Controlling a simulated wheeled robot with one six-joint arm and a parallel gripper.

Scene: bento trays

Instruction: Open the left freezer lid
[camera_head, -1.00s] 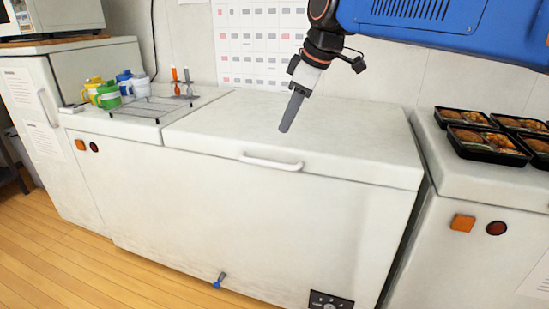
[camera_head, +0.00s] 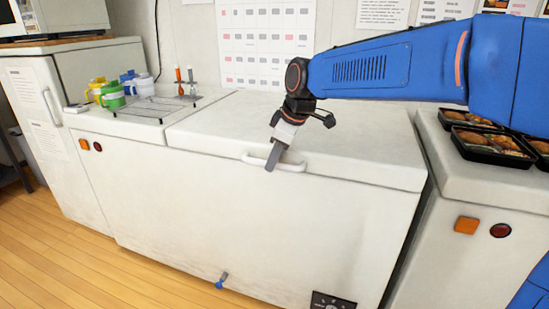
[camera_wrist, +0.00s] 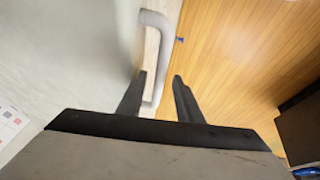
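The left freezer (camera_head: 240,220) is a white chest freezer in the middle of the head view. Its lid (camera_head: 360,145) lies flat and shut, with a pale handle (camera_head: 300,167) on its front edge. My gripper (camera_head: 271,168) is at the handle, pointing down, in front of its middle. In the wrist view my gripper (camera_wrist: 160,77) has its two dark fingers spread apart.
Colored mugs (camera_head: 112,97) and a wire rack (camera_head: 155,107) stand on the freezer's left section. Bento trays (camera_head: 492,147) lie on another white chest at the right. A calendar (camera_head: 265,45) hangs behind. The wooden floor (camera_head: 60,245) in front is clear.

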